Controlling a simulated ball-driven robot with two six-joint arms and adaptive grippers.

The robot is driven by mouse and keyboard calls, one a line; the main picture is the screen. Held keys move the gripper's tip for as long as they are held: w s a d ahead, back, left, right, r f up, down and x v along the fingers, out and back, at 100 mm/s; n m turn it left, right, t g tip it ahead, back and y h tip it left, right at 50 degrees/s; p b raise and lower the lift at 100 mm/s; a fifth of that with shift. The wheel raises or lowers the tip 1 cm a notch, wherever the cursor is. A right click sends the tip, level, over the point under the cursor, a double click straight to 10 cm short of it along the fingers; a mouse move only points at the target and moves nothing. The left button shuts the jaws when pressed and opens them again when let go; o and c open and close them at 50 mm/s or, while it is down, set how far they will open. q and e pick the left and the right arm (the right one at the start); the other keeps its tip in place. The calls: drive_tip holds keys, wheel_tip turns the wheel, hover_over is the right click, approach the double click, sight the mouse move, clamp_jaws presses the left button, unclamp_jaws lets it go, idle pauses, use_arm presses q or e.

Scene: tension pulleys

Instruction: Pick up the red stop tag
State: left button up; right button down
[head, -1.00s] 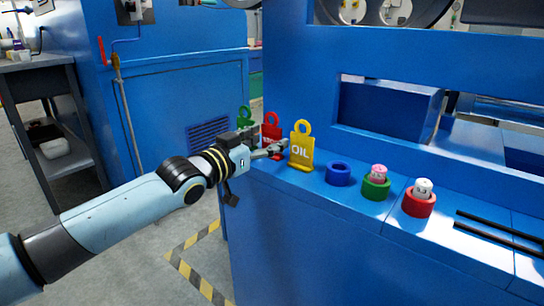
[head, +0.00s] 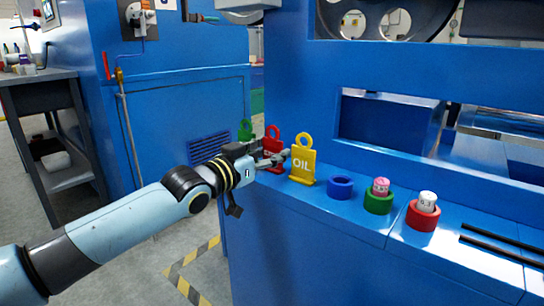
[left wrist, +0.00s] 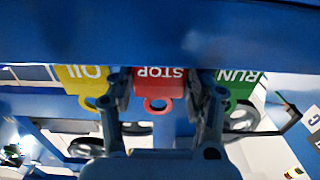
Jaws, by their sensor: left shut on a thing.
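The red stop tag (head: 272,138) stands on the blue ledge between the green run tag (head: 245,130) and the yellow oil tag (head: 302,166). In the head view my left gripper (head: 273,160) partly covers it. In the left wrist view, which is upside down, the red tag (left wrist: 160,82) shows its STOP lettering and ring. My left gripper (left wrist: 161,90) has one finger on each side of it and is shut on it. The green tag (left wrist: 238,84) and the yellow tag (left wrist: 84,78) flank the fingers. My right gripper is not in view.
To the right along the ledge (head: 330,212) stand an empty blue ring (head: 340,188), a green ring (head: 378,203) and a red ring (head: 422,218), the last two holding small labelled bottles. Black rods (head: 500,247) lie at the far right. A blue machine frame rises behind.

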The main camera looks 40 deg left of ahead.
use_arm(q)
drive_tip(key=shift+r, duration=0.1)
